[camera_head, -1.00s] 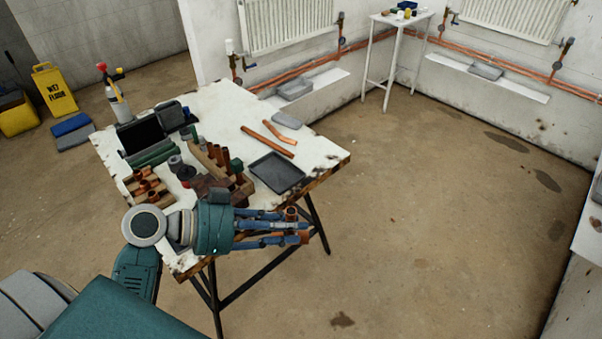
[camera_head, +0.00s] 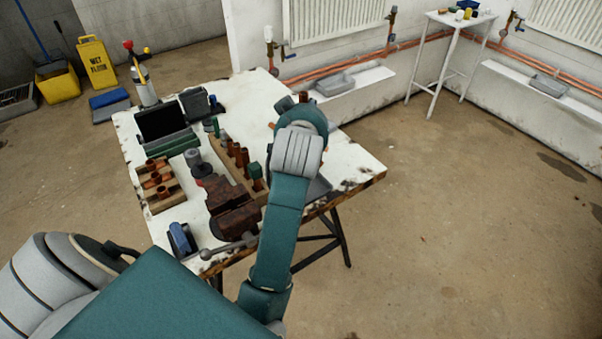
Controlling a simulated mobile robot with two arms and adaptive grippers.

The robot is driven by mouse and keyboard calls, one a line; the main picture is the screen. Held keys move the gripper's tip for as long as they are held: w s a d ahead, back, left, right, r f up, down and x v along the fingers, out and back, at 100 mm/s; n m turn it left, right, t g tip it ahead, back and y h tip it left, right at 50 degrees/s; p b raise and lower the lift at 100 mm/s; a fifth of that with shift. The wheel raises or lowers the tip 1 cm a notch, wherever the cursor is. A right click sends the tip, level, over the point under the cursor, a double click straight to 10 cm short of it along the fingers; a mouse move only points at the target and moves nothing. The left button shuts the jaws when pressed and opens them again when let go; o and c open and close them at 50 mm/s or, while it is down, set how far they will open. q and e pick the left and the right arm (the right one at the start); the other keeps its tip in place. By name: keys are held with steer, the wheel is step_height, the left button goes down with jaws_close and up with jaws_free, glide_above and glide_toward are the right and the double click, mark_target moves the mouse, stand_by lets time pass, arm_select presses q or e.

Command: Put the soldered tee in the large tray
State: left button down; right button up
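My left arm reaches up over the bench, and its wrist hides most of the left gripper (camera_head: 300,99). Only small dark and copper-coloured bits show past the wrist, so I cannot tell whether the fingers are open or shut. The soldered tee cannot be clearly made out; it may be hidden by the wrist. A dark flat tray (camera_head: 319,189) lies on the right part of the bench, mostly covered by my arm. My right gripper is not in view.
The white bench (camera_head: 350,165) holds a wooden rack of copper fittings (camera_head: 160,186), a brown vise (camera_head: 236,218) and a dark case (camera_head: 162,122). A grey tray (camera_head: 336,83) sits on the wall ledge, another (camera_head: 549,86) farther right. Open floor (camera_head: 450,220) lies right of the bench.

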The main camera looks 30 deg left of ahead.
arm_select(q)
steer(key=shift+w+a+r+y, duration=0.25)
steer(key=shift+a+r+y, duration=0.15)
steer(key=shift+r, duration=0.15)
steer(key=shift+a+f+n, duration=0.1)
steer(key=shift+a+n, duration=0.05)
steer(key=shift+n, duration=0.15)
step_height(320, 180, down, 19)
steer(key=shift+s+f, duration=0.1)
steer(key=shift+s, duration=0.05)
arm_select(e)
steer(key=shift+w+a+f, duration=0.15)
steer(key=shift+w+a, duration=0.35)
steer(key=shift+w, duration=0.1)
arm_select(q)
steer(key=c, duration=1.4)
jaws_free()
steer(key=shift+s, duration=0.1)
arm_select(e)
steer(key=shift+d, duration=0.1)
